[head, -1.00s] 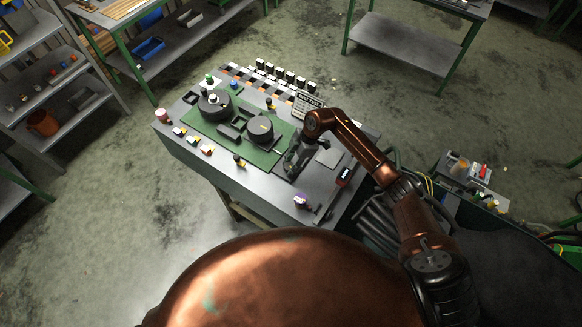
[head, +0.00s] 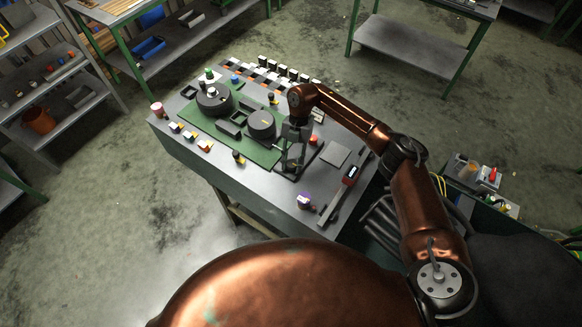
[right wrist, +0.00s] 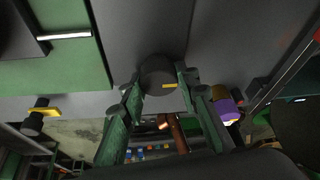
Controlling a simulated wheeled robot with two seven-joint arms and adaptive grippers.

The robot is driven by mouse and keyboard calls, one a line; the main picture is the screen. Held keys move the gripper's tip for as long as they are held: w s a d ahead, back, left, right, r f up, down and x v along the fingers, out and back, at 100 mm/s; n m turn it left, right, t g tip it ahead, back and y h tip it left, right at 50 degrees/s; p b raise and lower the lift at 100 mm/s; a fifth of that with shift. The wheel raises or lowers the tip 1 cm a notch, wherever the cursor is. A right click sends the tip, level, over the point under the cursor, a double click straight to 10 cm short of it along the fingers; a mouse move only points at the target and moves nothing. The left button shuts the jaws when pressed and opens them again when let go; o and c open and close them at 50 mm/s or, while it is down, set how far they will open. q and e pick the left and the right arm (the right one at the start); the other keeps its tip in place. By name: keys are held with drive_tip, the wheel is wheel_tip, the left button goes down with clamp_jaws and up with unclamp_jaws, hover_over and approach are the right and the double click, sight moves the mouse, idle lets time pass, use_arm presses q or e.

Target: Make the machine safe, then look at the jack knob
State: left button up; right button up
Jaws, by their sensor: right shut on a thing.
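The machine is a grey bench panel (head: 262,190) with a green plate that carries two dark round drums, a left one (head: 214,99) and a right one (head: 262,124). My right gripper (head: 291,163) is low over the panel, right of the green plate. In the right wrist view its green fingers (right wrist: 161,88) are shut on a dark round knob (right wrist: 160,72) with a yellow mark. In the head view that knob is hidden by the gripper. I cannot tell which control is the jack knob. My left gripper is out of view.
A purple-topped knob (head: 305,201), a dark knob with yellow (head: 238,156) and a red button (head: 314,140) stand near the gripper. A reddish knob (head: 157,109) is at the panel's left corner. Several black-and-white blocks line the back edge. Shelves stand at left.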

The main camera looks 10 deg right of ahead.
drive_tip(key=n+b, duration=0.1)
drive_tip(key=n+h+b, duration=0.1)
drive_tip(key=n, duration=0.1)
drive_tip(key=shift+w+d, duration=0.1)
drive_tip(key=shift+w, duration=0.2)
drive_tip(key=shift+n+h+b, duration=0.3)
drive_tip(key=shift+n+b, duration=0.2)
drive_tip(key=shift+n, duration=0.1)
drive_tip(key=shift+s+g, duration=0.2)
drive_tip(key=shift+g, duration=0.1)
drive_tip(key=o, duration=1.2)
drive_tip(key=shift+c, duration=0.2)
drive_tip(key=shift+w+r, duration=0.1)
drive_tip(key=shift+r, duration=0.05)
drive_tip(key=v, duration=1.1)
drive_tip(key=shift+r, duration=0.3)
